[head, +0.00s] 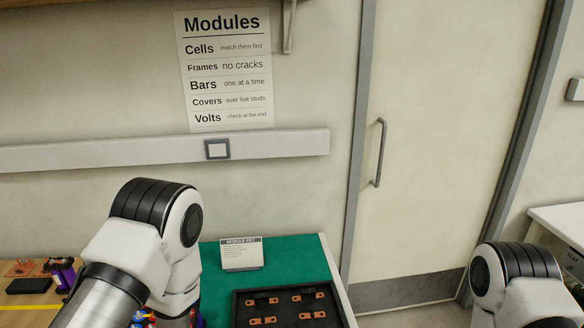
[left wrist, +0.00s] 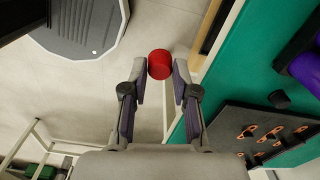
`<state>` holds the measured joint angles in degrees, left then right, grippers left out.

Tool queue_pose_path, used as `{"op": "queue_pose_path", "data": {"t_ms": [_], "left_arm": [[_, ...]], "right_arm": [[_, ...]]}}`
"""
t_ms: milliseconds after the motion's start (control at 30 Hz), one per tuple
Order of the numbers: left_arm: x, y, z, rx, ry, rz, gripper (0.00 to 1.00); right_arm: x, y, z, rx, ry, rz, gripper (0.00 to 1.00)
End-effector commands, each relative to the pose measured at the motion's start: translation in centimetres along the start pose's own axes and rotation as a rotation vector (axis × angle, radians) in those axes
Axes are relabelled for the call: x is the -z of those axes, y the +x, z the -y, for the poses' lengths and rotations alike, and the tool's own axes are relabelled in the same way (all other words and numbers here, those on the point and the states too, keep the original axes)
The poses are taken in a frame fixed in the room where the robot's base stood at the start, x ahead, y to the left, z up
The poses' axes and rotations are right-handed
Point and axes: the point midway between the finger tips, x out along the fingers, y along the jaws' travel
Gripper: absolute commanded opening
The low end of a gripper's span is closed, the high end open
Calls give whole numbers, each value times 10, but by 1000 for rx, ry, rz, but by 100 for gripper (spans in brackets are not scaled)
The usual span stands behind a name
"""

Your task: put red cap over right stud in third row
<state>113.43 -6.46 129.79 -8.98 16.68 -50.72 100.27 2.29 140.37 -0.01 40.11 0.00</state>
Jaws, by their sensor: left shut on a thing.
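The red cap (left wrist: 160,64) is between the fingertips of my left gripper (left wrist: 161,72) in the left wrist view. The gripper is shut on it. Beneath and to the right lies the dark board (left wrist: 219,128) with copper busbars and studs, apart from the cap. The same board (head: 285,308) shows at the bottom of the head view, cut off by the frame edge. Only part of its rows is visible, so I cannot tell the third row's right stud. My left gripper is hidden in the head view behind my arm. My right gripper is out of frame.
A black cap-like piece (left wrist: 279,98) is on the green mat (left wrist: 232,80), beside the board. A purple cylinder (left wrist: 306,68) is at the right. A small white key card (head: 241,254) stands behind the board. A black flat item (head: 28,286) lies on the wooden left area.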

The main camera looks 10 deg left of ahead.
Motion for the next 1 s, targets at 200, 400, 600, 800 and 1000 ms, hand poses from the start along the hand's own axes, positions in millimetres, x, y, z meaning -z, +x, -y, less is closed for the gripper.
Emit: {"op": "queue_pose_path", "data": {"t_ms": [200,400,600,800,1000], "left_arm": [[0,-3,0,0,0,0,6],[0,-32,0,1,-1,0,6],[0,-60,0,0,0,0,6],[0,-72,0,0,1,0,6],[0,-70,0,0,1,0,6]], "right_arm": [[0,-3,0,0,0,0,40],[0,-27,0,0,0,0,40],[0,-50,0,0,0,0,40],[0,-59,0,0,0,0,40],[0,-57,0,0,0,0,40]]}}
